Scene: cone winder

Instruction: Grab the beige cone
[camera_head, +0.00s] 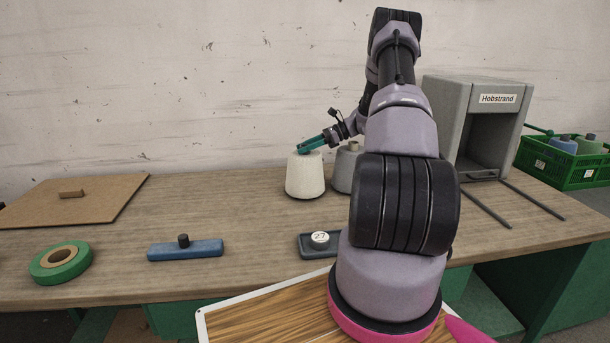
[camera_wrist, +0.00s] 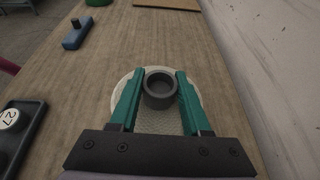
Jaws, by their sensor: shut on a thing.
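The beige cone (camera_head: 305,178) stands upright on the wooden table, a pale blunt cone with a short dark grey tube (camera_wrist: 160,90) at its top. My gripper (camera_head: 304,148) reaches it from the upper right with teal fingers. In the wrist view, the fingers of my gripper (camera_wrist: 160,75) lie on both sides of the tube and are shut on it, above the cone's pale body (camera_wrist: 155,123). The cone appears to rest on the table. In the head view, the fingers hide most of the tube.
A greyer cone (camera_head: 344,172) stands close right, partly behind my arm. A grey Hobstrand box (camera_head: 448,98) and a green crate (camera_head: 545,163) with cones are farther right. A dark tray (camera_head: 307,250) with a "27" disc, a blue bar (camera_head: 185,250) and a green roll (camera_head: 45,272) lie in front.

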